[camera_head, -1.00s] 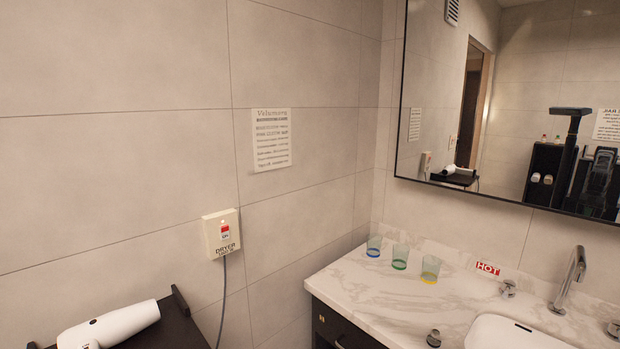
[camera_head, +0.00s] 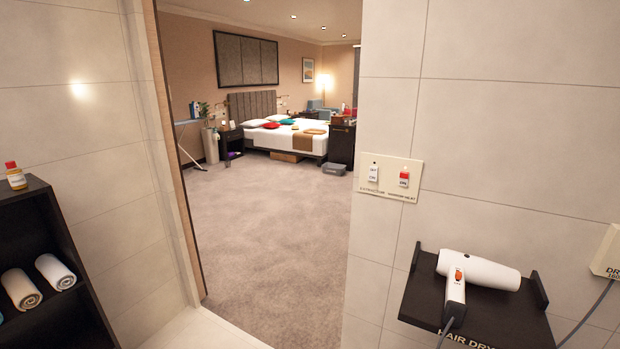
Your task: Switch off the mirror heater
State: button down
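A cream switch plate (camera_head: 390,178) is on the tiled wall, right of the doorway. It carries two rocker switches with a label under each. The left label seems to read extractor and the right label mirror heat, though both are small. The mirror heat switch (camera_head: 404,179) has a red upper part and a white lower part, with a small light spot above it. The extractor switch (camera_head: 373,174) is white, with a dark dot above it. The lettering on the rockers is too small to read surely. My gripper is not in this view.
A dark shelf (camera_head: 420,299) with a white hair dryer (camera_head: 467,279) juts out below and right of the plate. A dryer box (camera_head: 608,253) is at the right edge. The doorway opens onto a clear carpet (camera_head: 262,240). A black towel rack (camera_head: 60,320) stands at left.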

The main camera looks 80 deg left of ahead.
aim_at(404, 176)
jog(key=u, duration=2.45)
jog(key=k, duration=0.65)
jog(key=u, duration=0.35)
jog(key=i, duration=0.35)
jog(key=u, duration=1.05)
jog(key=i, duration=1.45)
jog(key=z, duration=0.95)
jog(key=i, duration=0.65)
jog(key=z, duration=0.8)
